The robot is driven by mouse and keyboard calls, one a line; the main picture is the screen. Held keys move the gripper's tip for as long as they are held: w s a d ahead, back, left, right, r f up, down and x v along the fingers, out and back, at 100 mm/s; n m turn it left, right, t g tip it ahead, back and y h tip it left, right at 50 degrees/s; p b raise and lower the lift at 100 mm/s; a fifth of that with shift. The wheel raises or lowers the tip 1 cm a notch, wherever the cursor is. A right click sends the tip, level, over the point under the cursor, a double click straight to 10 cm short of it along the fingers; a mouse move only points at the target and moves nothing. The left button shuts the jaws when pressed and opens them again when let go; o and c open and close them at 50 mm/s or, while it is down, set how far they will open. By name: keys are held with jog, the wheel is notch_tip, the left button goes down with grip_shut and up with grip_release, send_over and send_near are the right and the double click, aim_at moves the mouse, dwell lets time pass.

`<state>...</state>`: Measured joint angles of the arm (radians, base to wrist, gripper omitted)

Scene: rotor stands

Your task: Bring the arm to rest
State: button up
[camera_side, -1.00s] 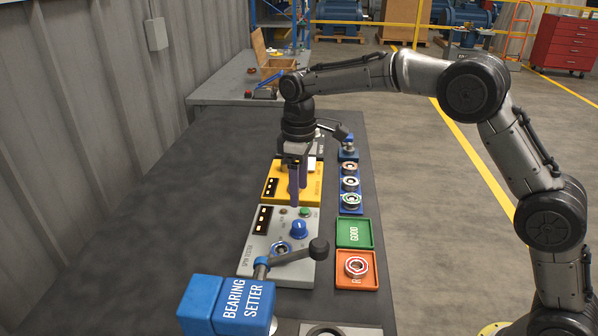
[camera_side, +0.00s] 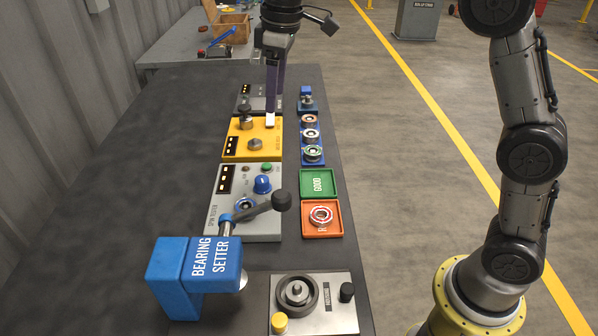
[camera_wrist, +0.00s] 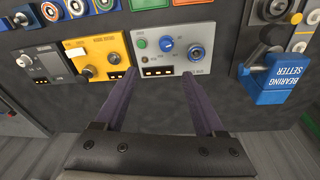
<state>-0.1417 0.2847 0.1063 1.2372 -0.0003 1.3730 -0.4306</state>
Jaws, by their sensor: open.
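The grey spin tester (camera_wrist: 171,42) lies beyond and between the fingers in that view. I cannot tell the exact height of the fingertips above the bench. The upper part of my arm leaves the top of the side view.
The blue bearing setter (camera_side: 192,270) with its lever stands at the near end of the bench. A blue rack (camera_side: 321,160) holds several bearings. The green GOOD tray (camera_side: 316,183) is empty; the orange tray (camera_side: 322,222) holds a bearing. The bench's left side (camera_side: 110,200) is clear.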

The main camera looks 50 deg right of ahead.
jog(key=s+d+r+m+t, duration=0.1)
jog(key=s+d+r+t, duration=0.15)
jog(key=s, duration=0.75)
jog(key=s+d+r+m+t, duration=0.1)
jog(key=s+d+r+m, duration=0.15)
jog(key=s, duration=0.75)
jog(key=s+d+f+m, duration=0.1)
jog(key=s+f+m, duration=0.2)
jog(key=s+f, duration=0.7)
jog(key=shift+s+d+f, duration=0.15)
jog(key=shift+d+f, duration=0.15)
jog(key=shift+f, duration=0.15)
jog(key=shift+t, duration=0.25)
